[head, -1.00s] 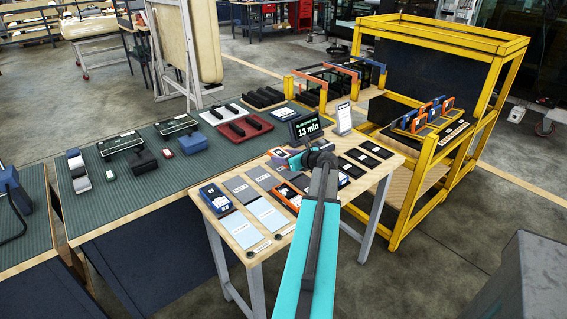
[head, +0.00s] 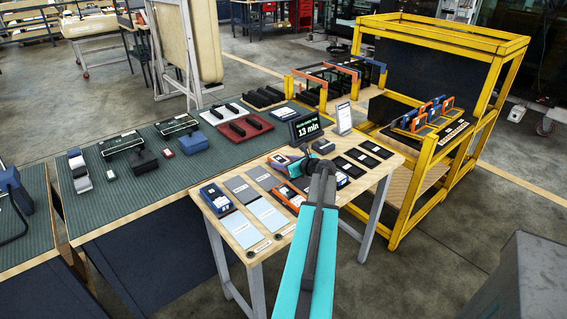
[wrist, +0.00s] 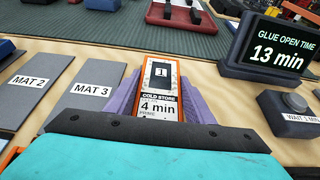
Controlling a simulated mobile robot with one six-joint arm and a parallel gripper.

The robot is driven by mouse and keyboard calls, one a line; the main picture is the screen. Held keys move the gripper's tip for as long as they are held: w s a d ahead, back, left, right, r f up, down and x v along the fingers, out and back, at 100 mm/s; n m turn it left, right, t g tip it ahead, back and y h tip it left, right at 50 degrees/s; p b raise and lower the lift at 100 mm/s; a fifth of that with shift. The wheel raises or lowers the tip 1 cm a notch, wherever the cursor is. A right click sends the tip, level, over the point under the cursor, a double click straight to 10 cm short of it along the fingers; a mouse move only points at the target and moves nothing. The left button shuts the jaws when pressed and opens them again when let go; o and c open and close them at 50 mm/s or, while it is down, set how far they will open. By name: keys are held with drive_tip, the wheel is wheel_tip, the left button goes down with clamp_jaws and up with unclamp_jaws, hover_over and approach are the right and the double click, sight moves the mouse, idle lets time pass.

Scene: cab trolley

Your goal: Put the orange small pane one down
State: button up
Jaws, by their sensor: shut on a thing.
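An orange-edged piece (wrist: 158,110) lies between the purple fingers of my gripper (wrist: 155,88) in the wrist view. I take it to be the orange small pane one. Its white label shows a dark panel with a 1, "COLD STORE", "4 min" and "PRIME"; its near end is hidden by my gripper. My gripper is shut on it, over the back part of the wooden table (head: 262,254). Whether the piece touches the tabletop cannot be told. In the head view my gripper (head: 294,167) is small and partly hidden by my arm.
Grey mats marked MAT 2 (wrist: 30,95) and MAT 3 (wrist: 93,95) lie to the left. A "13 min" display (wrist: 270,45) and a "WAIT 1 MIN" block (wrist: 297,112) stand to the right. The green-topped bench (head: 180,178) is behind; a yellow rack (head: 425,185) stands right.

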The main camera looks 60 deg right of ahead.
drive_tip(key=shift+f, duration=0.1)
drive_tip(key=o, duration=1.2)
drive_tip(key=shift+r, duration=0.2)
drive_tip(key=b+v, duration=0.2)
drive_tip(key=v, duration=1)
